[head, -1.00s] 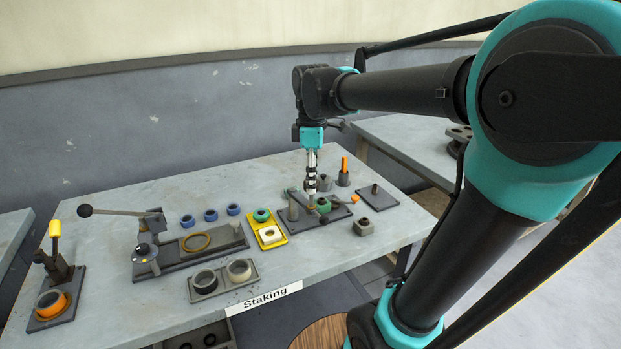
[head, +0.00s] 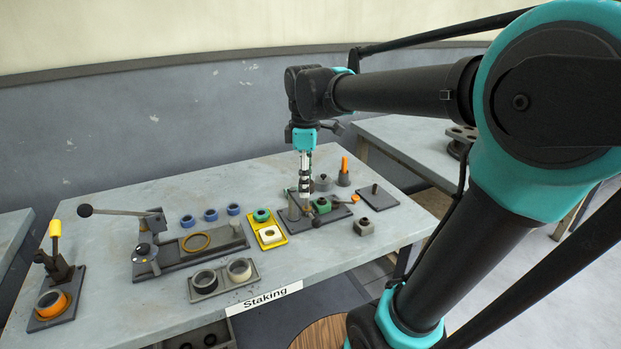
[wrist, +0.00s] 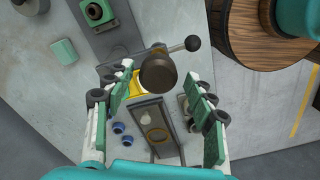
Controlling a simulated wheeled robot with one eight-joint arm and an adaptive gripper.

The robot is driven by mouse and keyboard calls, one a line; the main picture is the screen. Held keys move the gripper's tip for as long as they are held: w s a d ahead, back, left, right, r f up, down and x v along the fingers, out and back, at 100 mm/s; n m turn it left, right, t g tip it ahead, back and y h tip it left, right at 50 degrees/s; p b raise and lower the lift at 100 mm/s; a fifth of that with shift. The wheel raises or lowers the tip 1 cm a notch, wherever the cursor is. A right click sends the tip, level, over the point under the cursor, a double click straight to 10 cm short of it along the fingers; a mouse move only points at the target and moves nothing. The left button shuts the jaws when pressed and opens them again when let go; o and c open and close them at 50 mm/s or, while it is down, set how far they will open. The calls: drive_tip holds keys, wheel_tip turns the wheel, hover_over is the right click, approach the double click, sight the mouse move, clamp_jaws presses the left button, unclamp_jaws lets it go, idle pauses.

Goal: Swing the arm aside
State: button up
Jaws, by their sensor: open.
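My gripper (head: 305,190) points down over the dark fixture plate (head: 333,216) at the right part of the table. In the wrist view its open fingers (wrist: 158,105) stand on either side of a dark round post top (wrist: 158,75), with gaps on both sides. A metal rod ending in a black ball (wrist: 192,43) passes beside the post; I take it for the swing arm. A green block (head: 322,205) sits on the plate, and shows at the top of the wrist view (wrist: 96,10). My gripper partly hides the fixture in the head view.
A yellow tray (head: 282,241) lies just left of the fixture. The press (head: 148,250) with its ball-ended lever stands further left. An orange-topped post (head: 344,172), a small plate with a pin (head: 391,200) and a grey block (head: 364,227) surround the fixture's right side.

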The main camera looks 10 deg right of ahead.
drive_tip(key=shift+r, duration=3.5)
